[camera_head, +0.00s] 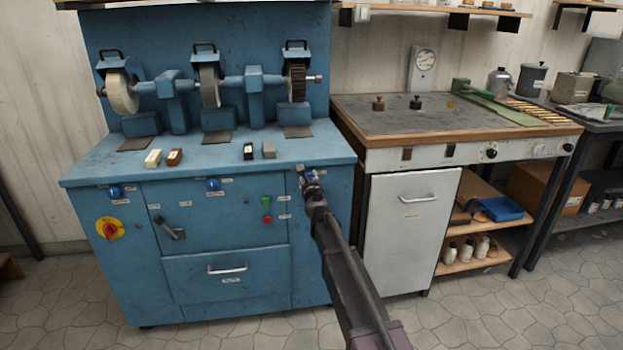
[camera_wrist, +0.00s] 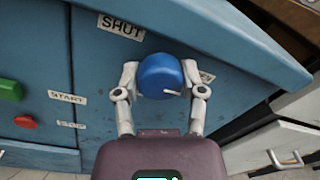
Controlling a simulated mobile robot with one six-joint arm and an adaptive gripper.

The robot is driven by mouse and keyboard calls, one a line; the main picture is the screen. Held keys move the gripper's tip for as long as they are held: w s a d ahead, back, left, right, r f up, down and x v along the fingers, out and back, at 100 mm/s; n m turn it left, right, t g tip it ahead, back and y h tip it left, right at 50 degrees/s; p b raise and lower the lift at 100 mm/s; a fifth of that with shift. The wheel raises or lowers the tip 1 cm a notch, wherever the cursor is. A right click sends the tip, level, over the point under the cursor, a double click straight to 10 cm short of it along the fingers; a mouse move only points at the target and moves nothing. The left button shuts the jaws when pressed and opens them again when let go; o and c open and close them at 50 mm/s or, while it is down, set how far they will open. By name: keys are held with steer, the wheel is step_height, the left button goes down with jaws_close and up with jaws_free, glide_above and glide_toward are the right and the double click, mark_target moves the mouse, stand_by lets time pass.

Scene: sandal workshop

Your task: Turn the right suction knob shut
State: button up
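The right suction knob (camera_wrist: 161,76) is round and blue, on the blue cabinet front. A pale pointer mark on it points to the right in the wrist view. A SHUT label (camera_wrist: 121,27) is above and left of it. Another label (camera_wrist: 207,76) on its right is mostly hidden by a finger. My gripper (camera_wrist: 160,78) has one finger on each side of the knob, close to its edges; I cannot tell whether both press on it. In the head view my gripper (camera_head: 308,176) is at the right end of the cabinet front and largely hides the knob.
A green button (camera_wrist: 11,90) and a red button (camera_wrist: 25,122) are left of the knob. Two other blue knobs (camera_head: 114,192) (camera_head: 213,184) are farther left on the cabinet (camera_head: 225,235). A white-fronted bench (camera_head: 410,225) stands close on the right.

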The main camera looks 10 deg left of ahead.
steer(key=shift+n, duration=0.7)
steer(key=shift+w, duration=0.1)
steer(key=o, duration=1.2)
steer(key=shift+c, duration=0.2)
steer(key=v, duration=1.2)
